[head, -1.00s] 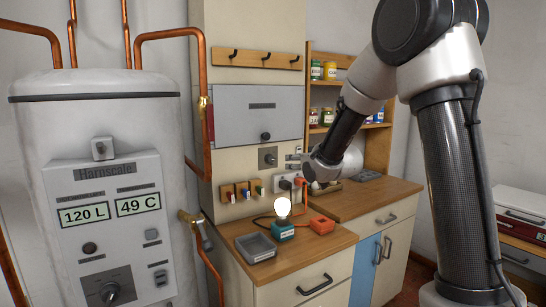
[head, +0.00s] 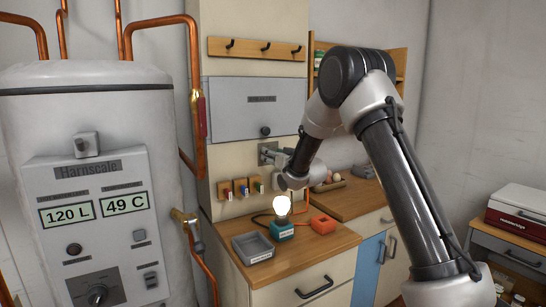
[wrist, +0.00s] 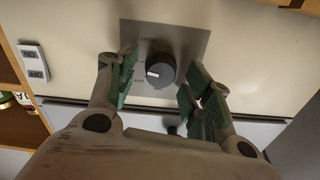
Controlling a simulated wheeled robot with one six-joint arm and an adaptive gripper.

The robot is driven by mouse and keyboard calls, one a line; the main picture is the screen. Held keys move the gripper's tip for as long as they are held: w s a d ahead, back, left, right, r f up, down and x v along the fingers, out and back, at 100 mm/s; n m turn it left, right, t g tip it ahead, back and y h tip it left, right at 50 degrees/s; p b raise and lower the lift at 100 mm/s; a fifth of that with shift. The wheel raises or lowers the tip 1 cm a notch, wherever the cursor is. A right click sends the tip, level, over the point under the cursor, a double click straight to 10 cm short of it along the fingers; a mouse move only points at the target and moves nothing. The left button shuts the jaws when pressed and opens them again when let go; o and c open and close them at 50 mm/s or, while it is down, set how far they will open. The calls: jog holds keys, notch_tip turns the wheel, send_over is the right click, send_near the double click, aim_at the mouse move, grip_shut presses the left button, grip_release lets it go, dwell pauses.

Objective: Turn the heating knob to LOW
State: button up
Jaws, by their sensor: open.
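A round dark knob (wrist: 160,72) with a white pointer line sits on a grey wall plate (wrist: 190,42) in the wrist view. In the head view my gripper (head: 272,156) is in front of the wall plate (head: 263,147), hiding the knob.
A grey cabinet (head: 252,103) hangs just above the plate. Below are small coloured hooks or keys (head: 242,188), a lit bulb on a teal base (head: 282,215), a grey tray (head: 252,247) and an orange box (head: 322,222) on the wooden counter. Copper pipes (head: 195,90) run at the left.

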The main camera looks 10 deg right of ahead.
jog(key=c, duration=1)
jog(key=shift+n, duration=0.3)
jog(key=shift+a+n, duration=0.15)
jog(key=shift+n, duration=4.45)
jog(key=o, duration=1)
